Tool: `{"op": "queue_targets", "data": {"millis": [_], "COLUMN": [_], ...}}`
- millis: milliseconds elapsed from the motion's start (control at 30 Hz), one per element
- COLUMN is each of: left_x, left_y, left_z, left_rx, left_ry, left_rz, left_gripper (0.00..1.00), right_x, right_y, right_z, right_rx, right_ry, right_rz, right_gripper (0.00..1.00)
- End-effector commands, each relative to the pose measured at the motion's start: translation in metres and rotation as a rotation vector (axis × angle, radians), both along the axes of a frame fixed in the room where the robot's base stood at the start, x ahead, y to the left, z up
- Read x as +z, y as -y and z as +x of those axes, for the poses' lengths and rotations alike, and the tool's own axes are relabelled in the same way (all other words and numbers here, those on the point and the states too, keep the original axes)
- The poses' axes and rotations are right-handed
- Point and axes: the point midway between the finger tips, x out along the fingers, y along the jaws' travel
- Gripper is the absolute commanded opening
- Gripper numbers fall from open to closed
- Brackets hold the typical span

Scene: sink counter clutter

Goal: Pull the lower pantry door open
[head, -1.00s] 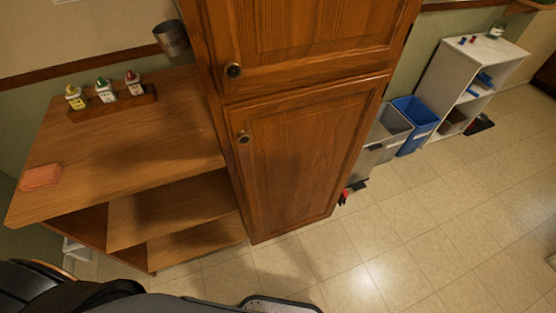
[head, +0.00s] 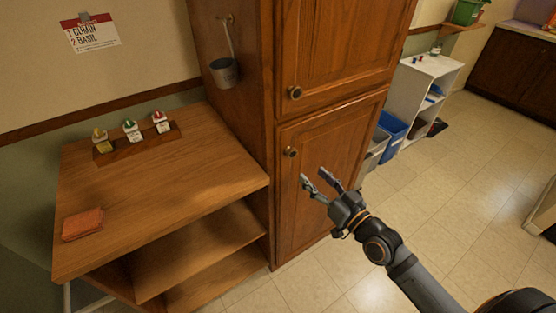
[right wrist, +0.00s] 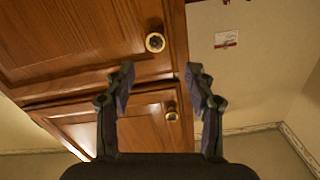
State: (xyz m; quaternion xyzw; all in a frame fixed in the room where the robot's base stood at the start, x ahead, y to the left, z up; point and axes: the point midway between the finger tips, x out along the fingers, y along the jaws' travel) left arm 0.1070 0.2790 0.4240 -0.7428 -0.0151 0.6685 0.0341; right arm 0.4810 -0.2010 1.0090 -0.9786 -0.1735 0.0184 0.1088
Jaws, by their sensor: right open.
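The lower pantry door (head: 318,187) is a brown wooden panel, shut in the cabinet front. Its round knob (head: 291,152) sits near its upper left corner. The upper door (head: 335,50) has its own knob (head: 295,93). My right gripper (head: 320,179) is open and empty, in front of the lower door, to the right of and below its knob in the head view. In the right wrist view, both knobs show: one knob (right wrist: 155,42) lies between and beyond the open fingers, the other (right wrist: 172,116) nearer the right finger. My left gripper is out of view.
A wooden shelf unit (head: 170,195) stands left of the pantry, with small bottles in a rack (head: 137,138) and an orange sponge-like block (head: 83,224) on top. A metal cup (head: 223,72) hangs on the pantry side. Bins (head: 390,132) stand to the right. Open floor lies in front.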

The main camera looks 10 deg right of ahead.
Motion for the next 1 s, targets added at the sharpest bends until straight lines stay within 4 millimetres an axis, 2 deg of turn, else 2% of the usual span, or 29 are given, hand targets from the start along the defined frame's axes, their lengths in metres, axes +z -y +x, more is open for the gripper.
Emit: {"op": "queue_targets", "data": {"millis": [167, 267, 400, 600, 800, 1000], "left_x": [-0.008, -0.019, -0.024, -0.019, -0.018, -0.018], "left_y": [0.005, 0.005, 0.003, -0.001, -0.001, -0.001], "left_z": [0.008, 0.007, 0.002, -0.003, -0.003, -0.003], "left_rx": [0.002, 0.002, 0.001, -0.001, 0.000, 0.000], "left_ry": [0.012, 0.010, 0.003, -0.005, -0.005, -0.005], "left_rz": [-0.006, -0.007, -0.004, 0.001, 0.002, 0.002], "left_gripper": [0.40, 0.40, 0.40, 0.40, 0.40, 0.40], "right_x": [-0.003, -0.003, -0.001, 0.001, -0.001, -0.001], "right_y": [-0.002, -0.008, -0.018, -0.030, -0.035, -0.035], "right_z": [0.010, 0.026, 0.054, 0.087, 0.099, 0.099], "right_rx": [-0.006, -0.005, -0.004, -0.005, -0.002, -0.002], "right_ry": [0.004, 0.007, 0.006, 0.001, -0.001, -0.001], "right_rz": [0.001, 0.007, 0.009, 0.003, -0.001, -0.002], "right_gripper": [0.55, 0.55, 0.55, 0.55, 0.55, 0.55]}}
